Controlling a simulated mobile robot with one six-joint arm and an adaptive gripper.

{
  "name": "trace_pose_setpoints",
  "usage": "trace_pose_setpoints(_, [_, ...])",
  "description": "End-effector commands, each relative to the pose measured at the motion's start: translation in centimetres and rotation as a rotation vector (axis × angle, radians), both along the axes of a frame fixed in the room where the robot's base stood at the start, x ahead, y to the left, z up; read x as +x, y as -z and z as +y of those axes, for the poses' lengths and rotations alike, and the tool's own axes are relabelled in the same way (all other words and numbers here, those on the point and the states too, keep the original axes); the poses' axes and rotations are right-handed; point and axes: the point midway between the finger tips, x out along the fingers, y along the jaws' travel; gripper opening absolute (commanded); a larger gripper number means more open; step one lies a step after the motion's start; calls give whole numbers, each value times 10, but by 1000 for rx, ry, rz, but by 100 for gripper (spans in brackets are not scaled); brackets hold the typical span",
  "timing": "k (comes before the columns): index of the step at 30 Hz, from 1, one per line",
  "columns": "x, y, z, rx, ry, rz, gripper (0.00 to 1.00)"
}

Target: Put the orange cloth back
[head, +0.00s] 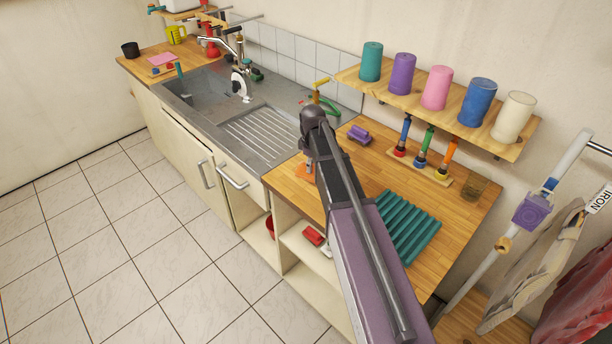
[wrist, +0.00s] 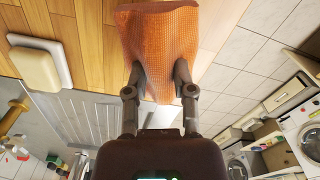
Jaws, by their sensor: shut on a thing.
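The orange cloth (wrist: 158,38) is a folded, textured piece between the two fingers of my gripper (wrist: 159,88) in the wrist view. My gripper is shut on its near end, and the rest of the cloth extends beyond the fingertips. In the head view only a small orange part of the cloth (head: 302,172) shows beside my arm, over the left end of the wooden counter near the sink. My arm hides most of the cloth and the gripper there. I cannot tell whether the cloth touches the counter.
The steel sink (head: 213,95) with its ribbed drainer lies left of my arm. A teal ribbed mat (head: 402,228), a purple item (head: 359,133) and a rack of coloured-handled tools (head: 422,160) occupy the wooden counter (head: 470,212).

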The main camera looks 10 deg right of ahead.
Motion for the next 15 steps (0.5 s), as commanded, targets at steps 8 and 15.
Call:
trace_pose_setpoints(8, [-35, 1, 50, 0, 140, 0, 0])
trace_pose_setpoints(15, [-63, 2, 89, 0, 274, 0, 0])
